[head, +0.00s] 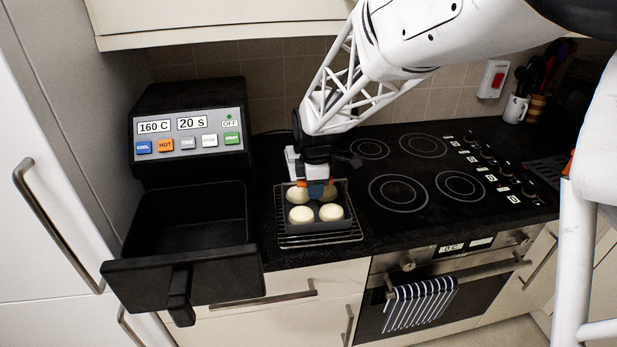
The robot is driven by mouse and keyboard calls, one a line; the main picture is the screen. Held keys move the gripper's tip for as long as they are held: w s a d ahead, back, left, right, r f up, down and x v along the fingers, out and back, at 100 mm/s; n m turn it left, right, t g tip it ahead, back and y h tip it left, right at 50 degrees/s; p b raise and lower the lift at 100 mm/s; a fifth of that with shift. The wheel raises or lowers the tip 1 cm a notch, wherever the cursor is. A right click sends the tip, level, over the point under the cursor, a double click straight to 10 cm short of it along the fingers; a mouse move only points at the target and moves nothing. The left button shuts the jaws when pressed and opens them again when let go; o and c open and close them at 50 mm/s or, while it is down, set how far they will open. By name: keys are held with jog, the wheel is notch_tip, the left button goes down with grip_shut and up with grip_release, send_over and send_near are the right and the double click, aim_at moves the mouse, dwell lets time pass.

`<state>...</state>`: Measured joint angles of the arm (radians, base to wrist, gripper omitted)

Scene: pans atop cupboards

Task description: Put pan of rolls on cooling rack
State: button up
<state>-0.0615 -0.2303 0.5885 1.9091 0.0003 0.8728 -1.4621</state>
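A dark square pan (316,226) holds several pale round rolls (330,212). It is on or just above the wire cooling rack (320,240) on the black worktop; I cannot tell whether there is a small gap. The rack's front edge shows in front of the pan. My gripper (317,190) points down over the pan, between the rear rolls, and partly hides them. Its fingertips are small and overlap the pan, so I cannot tell whether they are shut on it.
A black fryer-like appliance (188,115) with its drawer (190,275) pulled out stands left of the rack. A black hob (430,175) lies to the right, above an oven with a striped towel (420,303). A white mug (515,108) of utensils stands at the back right.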

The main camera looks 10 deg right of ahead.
jog(key=o, duration=0.4)
jog(key=shift+r, duration=0.1)
jog(key=shift+r, duration=6)
jog(key=shift+s+d+r+m+t, duration=0.1)
jog(key=shift+s+d+m+t, duration=0.5)
jog(key=shift+s+m, duration=3.4)
jog(key=shift+s+d+r+m+t, duration=0.2)
jog(key=shift+s+d+m, duration=1.1)
jog(key=shift+s, duration=4.75)
jog(key=shift+s+d+f+m+t, duration=0.15)
jog(key=shift+s+m+t, duration=0.35)
jog(key=shift+s+m, duration=3.75)
jog(key=shift+s+r+n, duration=0.1)
jog(key=shift+s+n, duration=0.65)
